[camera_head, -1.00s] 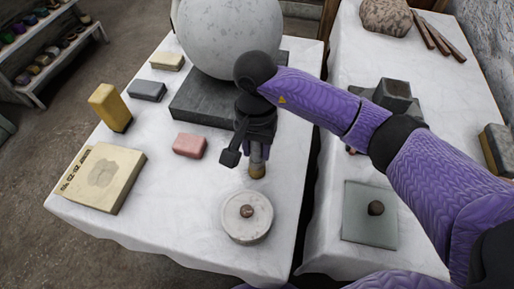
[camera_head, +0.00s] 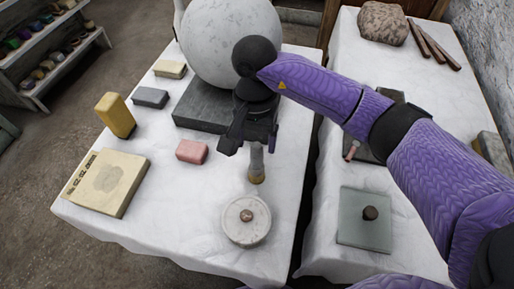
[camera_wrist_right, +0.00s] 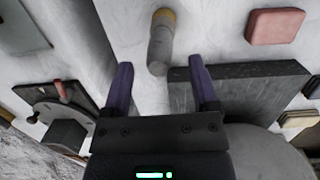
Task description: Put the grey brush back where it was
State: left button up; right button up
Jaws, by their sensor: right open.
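The grey brush (camera_head: 256,168), with a grey handle and a tan bristle end, is on the white-covered left table, between the dark slab and the round pale disc. It also shows in the right wrist view (camera_wrist_right: 160,45), its bristle end pointing away from me. My right gripper (camera_head: 250,145) is open at the handle end. In the wrist view its two fingers (camera_wrist_right: 160,72) stand apart on either side of that end, with a gap to each. I cannot tell whether the brush stands upright or leans. My left gripper is not in view.
A large speckled sphere (camera_head: 228,40) rests on the dark slab (camera_head: 195,108) behind my gripper. A pink block (camera_head: 192,151) lies left, the pale disc (camera_head: 238,232) in front. A glass plate with a dark knob (camera_head: 352,232) is on the right table.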

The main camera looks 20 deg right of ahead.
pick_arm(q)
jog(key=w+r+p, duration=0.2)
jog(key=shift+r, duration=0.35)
pick_arm(e)
notch_tip(320, 180, up, 8)
jog(key=w, duration=0.1)
jog(key=shift+d+f, duration=0.15)
jog(key=shift+f, duration=0.05)
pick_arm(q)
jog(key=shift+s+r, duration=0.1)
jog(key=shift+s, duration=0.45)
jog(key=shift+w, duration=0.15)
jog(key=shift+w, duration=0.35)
